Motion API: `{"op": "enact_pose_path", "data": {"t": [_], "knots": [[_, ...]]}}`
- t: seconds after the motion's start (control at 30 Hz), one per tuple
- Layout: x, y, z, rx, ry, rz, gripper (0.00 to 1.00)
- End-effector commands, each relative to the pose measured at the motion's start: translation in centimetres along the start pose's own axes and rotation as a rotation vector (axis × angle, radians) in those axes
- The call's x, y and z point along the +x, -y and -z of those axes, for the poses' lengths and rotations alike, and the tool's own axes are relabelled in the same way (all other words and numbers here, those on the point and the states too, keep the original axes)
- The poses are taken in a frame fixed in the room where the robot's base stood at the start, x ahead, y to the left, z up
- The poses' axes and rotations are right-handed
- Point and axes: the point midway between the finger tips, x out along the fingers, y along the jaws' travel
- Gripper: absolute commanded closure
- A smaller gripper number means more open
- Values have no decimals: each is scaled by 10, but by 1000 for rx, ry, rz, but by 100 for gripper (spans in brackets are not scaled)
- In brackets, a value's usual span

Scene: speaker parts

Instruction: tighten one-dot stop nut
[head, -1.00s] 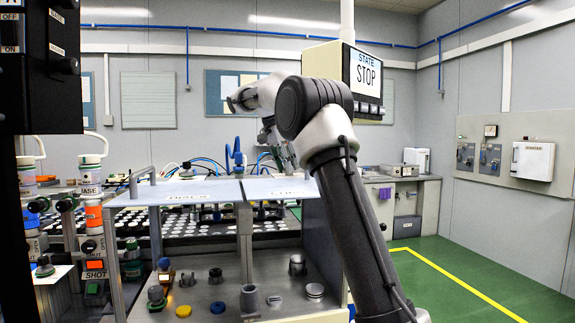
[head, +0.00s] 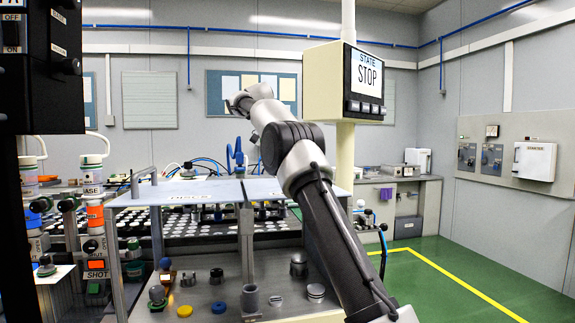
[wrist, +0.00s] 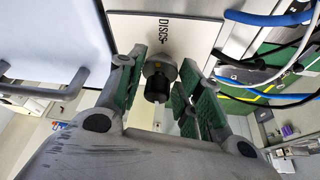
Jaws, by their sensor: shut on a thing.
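A white panel marked DISCS (wrist: 195,25) lies close behind the nut. Blue and white hoses (wrist: 265,18) run at the right. Loose parts stand on the lower shelf (head: 230,285).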

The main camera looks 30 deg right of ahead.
Motion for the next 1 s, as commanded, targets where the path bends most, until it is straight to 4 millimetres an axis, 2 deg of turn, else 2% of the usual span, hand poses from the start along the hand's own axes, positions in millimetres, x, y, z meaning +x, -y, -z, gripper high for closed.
{"op": "enact_pose_path", "data": {"t": [0.5, 0.53, 0.63, 1.0], "knots": [[-2, 0, 1, 18, 2, 1, 88], [-2, 0, 1, 18, 2, 1, 59], [-2, 0, 1, 17, 2, 0, 42], [-1, 0, 0, 5, 1, 1, 42]]}}
